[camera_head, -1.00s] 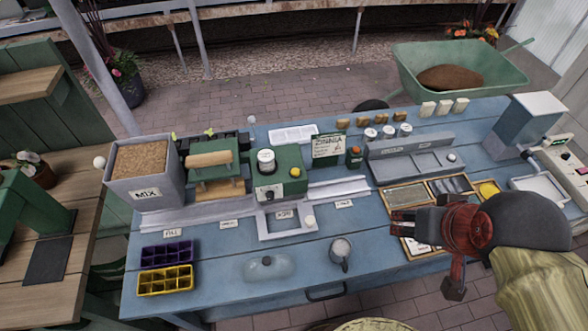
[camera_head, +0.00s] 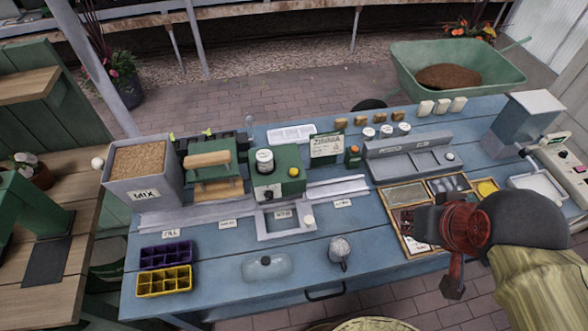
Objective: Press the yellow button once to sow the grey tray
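The yellow button (camera_head: 294,172) sits on top of a green machine (camera_head: 279,183) at the middle back of the blue bench. A white jar stands on the machine beside the button. A grey square frame (camera_head: 262,228) lies in front of the machine; I cannot tell whether it is the grey tray or a holder for it. My gripper (camera_head: 412,224) is at the right front, over the wooden compartment box, well to the right of and nearer than the button. It touches nothing that I can make out. Its fingers are dark and seen from the side, so their opening is unclear.
A purple cell tray (camera_head: 167,254) and a yellow one (camera_head: 165,281) lie at the left front. A clear dome (camera_head: 266,267) and a metal mug (camera_head: 340,251) stand at the front middle. A sign (camera_head: 326,145) and small bottle (camera_head: 353,155) stand right of the machine.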

